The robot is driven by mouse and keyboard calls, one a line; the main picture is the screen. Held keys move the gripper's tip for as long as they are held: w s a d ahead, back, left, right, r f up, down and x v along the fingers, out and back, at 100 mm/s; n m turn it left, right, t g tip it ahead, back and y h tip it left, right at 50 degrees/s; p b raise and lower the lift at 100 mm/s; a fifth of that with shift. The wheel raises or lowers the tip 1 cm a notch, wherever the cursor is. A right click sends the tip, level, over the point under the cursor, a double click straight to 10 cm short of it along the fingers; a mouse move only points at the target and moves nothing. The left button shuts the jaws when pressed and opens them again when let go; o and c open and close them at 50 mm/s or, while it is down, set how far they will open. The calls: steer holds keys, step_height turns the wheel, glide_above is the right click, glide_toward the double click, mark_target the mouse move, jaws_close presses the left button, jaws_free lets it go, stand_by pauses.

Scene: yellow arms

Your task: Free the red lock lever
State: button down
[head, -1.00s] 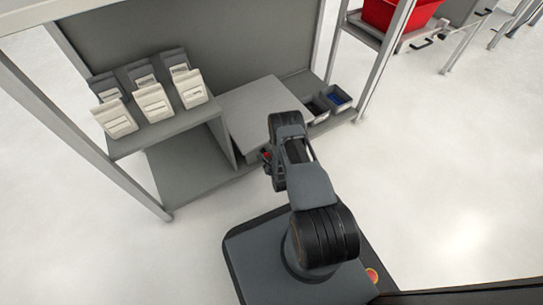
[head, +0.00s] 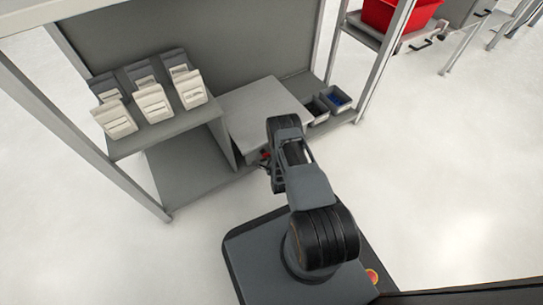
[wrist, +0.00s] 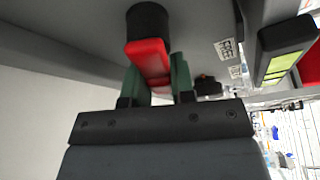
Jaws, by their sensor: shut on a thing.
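The red lock lever (wrist: 150,62) hangs from a round black hub (wrist: 148,22) under a grey surface in the wrist view. My gripper (wrist: 160,82) has its two green fingers on either side of the lever's lower part and is shut on it. In the head view only a small red bit (head: 265,155) shows beside my arm, at the front of the grey box (head: 262,108). My arm hides the rest of the lever and the gripper there.
A black device with a yellow-green display (wrist: 284,62) is at the right of the wrist view. A shelf (head: 165,133) with several white packets stands left in the head view. Two small bins (head: 337,97) are right of the box.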

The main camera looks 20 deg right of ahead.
steer(key=shift+d+r+n+t+h, duration=0.1)
steer(key=shift+r+n+t+h, duration=0.1)
steer(key=shift+n, duration=0.4)
steer(key=shift+d+r+n+t+h, duration=0.1)
steer(key=shift+r+n+t+h, duration=0.1)
steer(key=shift+n, duration=0.4)
steer(key=n, duration=0.1)
steer(key=r+n+t, duration=0.1)
steer(key=n, duration=0.1)
steer(key=shift+s+a+r+n+t+y, duration=0.1)
steer(key=shift+r+n+t, duration=0.3)
steer(key=shift+n, duration=0.7)
steer(key=shift+w+a+r+n+t+y, duration=0.1)
steer(key=shift+r+n+t, duration=0.25)
steer(key=shift+n, duration=0.75)
steer(key=shift+s+a+r+n+t+y, duration=0.15)
steer(key=shift+n+t, duration=0.4)
steer(key=shift+n, duration=0.55)
steer(key=shift+r, duration=0.1)
steer(key=c, duration=1.1)
jaws_free()
steer(key=shift+d, duration=0.1)
steer(key=shift+o, duration=0.7)
steer(key=shift+a, duration=0.2)
steer(key=shift+w+r, duration=0.15)
steer(key=shift+w, duration=0.05)
